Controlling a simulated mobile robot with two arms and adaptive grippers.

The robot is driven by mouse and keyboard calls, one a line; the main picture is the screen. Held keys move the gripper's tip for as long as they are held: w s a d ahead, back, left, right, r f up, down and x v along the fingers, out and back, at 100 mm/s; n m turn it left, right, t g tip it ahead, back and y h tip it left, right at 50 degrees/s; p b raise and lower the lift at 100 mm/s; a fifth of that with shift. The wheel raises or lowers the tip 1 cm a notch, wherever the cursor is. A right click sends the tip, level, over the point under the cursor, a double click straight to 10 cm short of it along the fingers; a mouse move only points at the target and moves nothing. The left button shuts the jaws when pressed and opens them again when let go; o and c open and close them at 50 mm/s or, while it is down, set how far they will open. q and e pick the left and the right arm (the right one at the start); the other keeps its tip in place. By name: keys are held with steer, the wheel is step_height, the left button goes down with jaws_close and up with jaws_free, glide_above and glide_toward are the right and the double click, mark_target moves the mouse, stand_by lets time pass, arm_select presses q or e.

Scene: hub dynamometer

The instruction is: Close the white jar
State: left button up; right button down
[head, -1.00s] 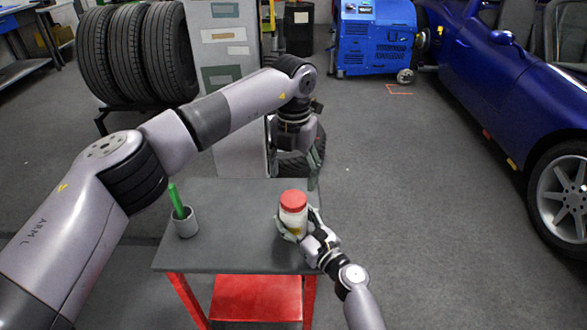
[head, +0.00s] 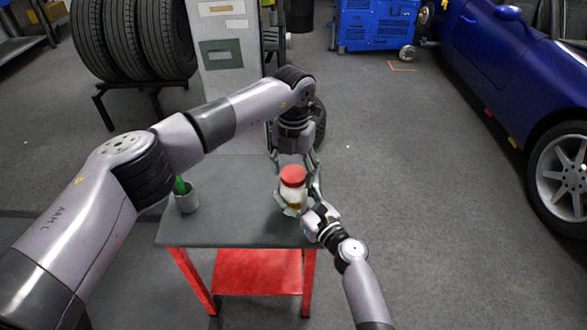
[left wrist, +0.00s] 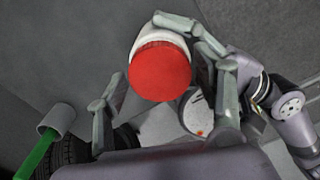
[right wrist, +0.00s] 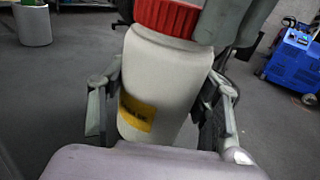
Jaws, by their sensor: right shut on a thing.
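The white jar (head: 294,197) stands at the right part of the grey table, with a yellow label (right wrist: 137,112) on its side. The red lid (head: 293,176) sits on the jar's mouth; how tightly, I cannot tell. My right gripper (head: 297,208) is shut around the jar's body from the front right; its fingers show on both sides in the right wrist view. My left gripper (head: 296,160) points down above the jar, open. In the left wrist view its fingers are spread on either side of the red lid (left wrist: 160,72), with a clear gap on the left.
A grey cup (head: 187,199) holding a green stick (head: 180,186) stands on the table (head: 235,231) at the left, partly behind my left arm. The table between cup and jar is clear. Tires, a blue machine (head: 376,25) and a blue car (head: 520,70) stand farther off.

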arm_select(q)
steer(key=c, duration=1)
steer(key=o, duration=1.4)
steer(key=shift+c, duration=0.2)
step_height(320, 180, up, 12)
arm_select(e)
steer(key=shift+c, duration=2.3)
jaws_free()
